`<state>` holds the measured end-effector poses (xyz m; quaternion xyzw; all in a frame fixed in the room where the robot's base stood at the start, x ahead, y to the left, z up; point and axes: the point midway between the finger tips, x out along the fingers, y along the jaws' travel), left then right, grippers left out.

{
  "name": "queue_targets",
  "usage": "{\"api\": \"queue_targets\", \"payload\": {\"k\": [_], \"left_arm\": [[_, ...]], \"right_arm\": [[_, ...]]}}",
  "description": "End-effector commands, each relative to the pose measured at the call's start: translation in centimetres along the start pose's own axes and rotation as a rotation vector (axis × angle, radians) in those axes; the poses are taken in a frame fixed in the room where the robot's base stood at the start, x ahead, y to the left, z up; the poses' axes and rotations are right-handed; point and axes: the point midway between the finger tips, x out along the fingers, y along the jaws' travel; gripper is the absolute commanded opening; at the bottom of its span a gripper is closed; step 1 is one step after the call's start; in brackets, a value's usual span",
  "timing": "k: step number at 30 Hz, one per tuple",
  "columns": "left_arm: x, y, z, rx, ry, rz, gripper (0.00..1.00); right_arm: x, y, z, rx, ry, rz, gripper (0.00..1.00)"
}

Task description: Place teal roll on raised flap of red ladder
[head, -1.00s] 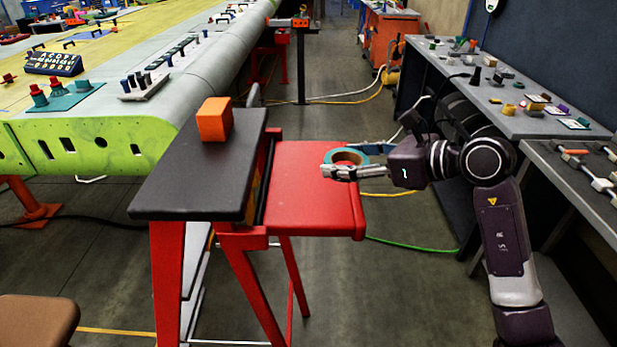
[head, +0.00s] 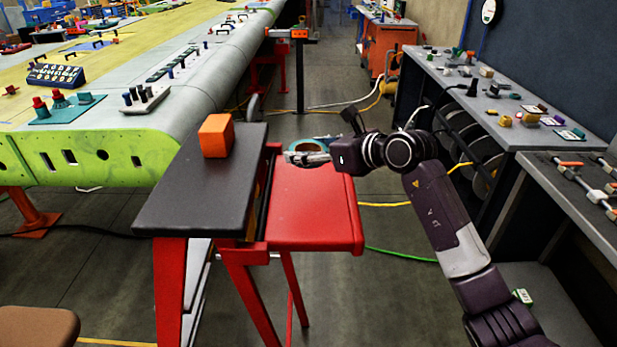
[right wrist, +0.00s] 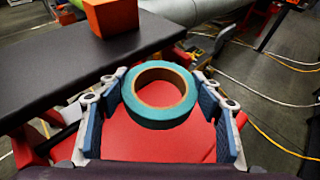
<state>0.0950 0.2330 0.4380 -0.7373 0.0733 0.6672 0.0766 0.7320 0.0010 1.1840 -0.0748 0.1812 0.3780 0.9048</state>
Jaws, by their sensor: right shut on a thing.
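The teal roll (head: 307,146) is a ring of tape with a brown inner core. It shows whole in the right wrist view (right wrist: 163,119), between the two fingers. My right gripper (head: 303,158) is shut on it and holds it level over the far part of the raised red flap (head: 312,218). The flap also shows below the roll in the right wrist view (right wrist: 145,148). I cannot tell how large the gap under the roll is. The flap sticks out right of the black top of the red ladder (head: 170,280). My left gripper is not in view.
An orange block (head: 216,136) stands on the black top (head: 195,190), left of the flap. The wing (head: 90,150) lies to the left. A grey workbench (head: 500,125) with small parts is at the right. The near part of the flap is bare.

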Motion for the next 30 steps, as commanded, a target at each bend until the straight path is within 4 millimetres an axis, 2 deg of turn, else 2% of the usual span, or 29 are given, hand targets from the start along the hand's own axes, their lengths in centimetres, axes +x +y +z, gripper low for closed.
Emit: {"api": "queue_targets", "payload": {"k": [3, 6, 11, 18, 30], "left_arm": [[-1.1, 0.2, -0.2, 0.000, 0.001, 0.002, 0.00], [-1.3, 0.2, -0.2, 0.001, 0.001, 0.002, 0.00], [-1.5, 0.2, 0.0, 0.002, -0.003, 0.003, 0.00], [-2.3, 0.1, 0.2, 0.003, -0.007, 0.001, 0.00], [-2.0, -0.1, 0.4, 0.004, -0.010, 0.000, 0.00]], "right_arm": [[1.0, 0.1, -2.5, 0.005, 0.002, 0.002, 0.35], [1.6, 0.1, -3.9, 0.003, 0.001, 0.001, 0.35], [2.1, 0.0, -5.0, 0.001, 0.000, 0.001, 0.35], [3.4, 0.0, -8.2, 0.002, 0.001, 0.001, 0.35], [3.7, -0.1, -8.9, -0.001, -0.001, -0.001, 0.35]]}}
